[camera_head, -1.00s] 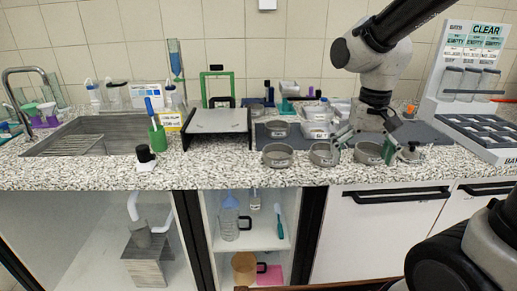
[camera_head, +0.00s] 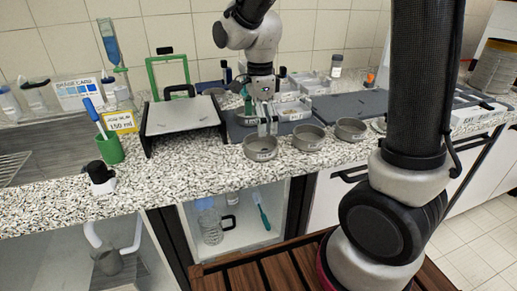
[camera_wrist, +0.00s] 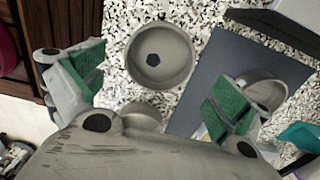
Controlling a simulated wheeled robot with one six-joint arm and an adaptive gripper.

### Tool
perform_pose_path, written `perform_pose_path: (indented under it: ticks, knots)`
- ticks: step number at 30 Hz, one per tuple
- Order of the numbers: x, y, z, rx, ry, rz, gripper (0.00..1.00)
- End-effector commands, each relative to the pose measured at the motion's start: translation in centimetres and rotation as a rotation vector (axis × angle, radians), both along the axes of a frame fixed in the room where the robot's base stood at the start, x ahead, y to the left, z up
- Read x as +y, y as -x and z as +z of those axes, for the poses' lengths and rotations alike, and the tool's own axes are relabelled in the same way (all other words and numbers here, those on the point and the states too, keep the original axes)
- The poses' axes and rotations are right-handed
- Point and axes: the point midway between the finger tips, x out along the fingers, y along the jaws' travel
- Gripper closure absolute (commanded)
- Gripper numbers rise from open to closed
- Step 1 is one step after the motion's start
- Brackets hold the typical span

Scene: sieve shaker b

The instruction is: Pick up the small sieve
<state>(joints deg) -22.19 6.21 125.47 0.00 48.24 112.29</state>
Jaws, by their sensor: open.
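Several round grey metal sieves stand on the speckled counter. The front-left sieve (camera_head: 260,149) also shows in the wrist view (camera_wrist: 160,57), below and between my spread fingers. Its neighbour to the right (camera_head: 308,138) is partly hidden by my gripper's body in the wrist view (camera_wrist: 140,116). Another sieve (camera_wrist: 264,88) stands on the dark mat, partly behind a finger. A further sieve (camera_head: 350,129) stands farther right. I cannot read which label marks the small one. My gripper (camera_head: 266,128), with green finger pads, is open and empty above the front-left sieve.
A platform with black side supports (camera_head: 182,116) stands left of the sieves. A green cup (camera_head: 110,150) with a blue-handled tool and a black-topped bottle (camera_head: 101,178) are farther left. The dark mat (camera_wrist: 222,62) lies behind the front sieves.

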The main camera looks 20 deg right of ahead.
Motion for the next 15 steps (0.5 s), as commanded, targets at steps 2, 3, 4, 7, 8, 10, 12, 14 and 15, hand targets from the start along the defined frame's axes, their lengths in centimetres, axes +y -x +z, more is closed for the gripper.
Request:
perform_pose_path:
  ticks: [2,3,4,7,8,10,12,14,15]
  knots:
    - [0.0,0.1,-1.0,0.004,0.002,-0.002,0.00]
    - [0.0,0.0,-1.5,0.004,0.002,-0.002,0.00]
    - [-0.1,0.1,-1.9,0.004,0.002,-0.001,0.00]
    - [-0.2,0.0,-3.2,0.006,0.002,-0.001,0.00]
    - [-0.2,0.0,-3.7,0.005,0.002,-0.001,0.00]
    - [-0.3,-0.1,-4.9,0.005,0.002,-0.001,0.00]
    - [-0.4,-0.1,-5.9,0.005,0.002,0.000,0.00]
    - [-0.3,-0.1,-6.6,0.005,0.002,0.001,0.00]
    - [-0.3,-0.1,-6.9,0.003,0.001,0.001,0.00]
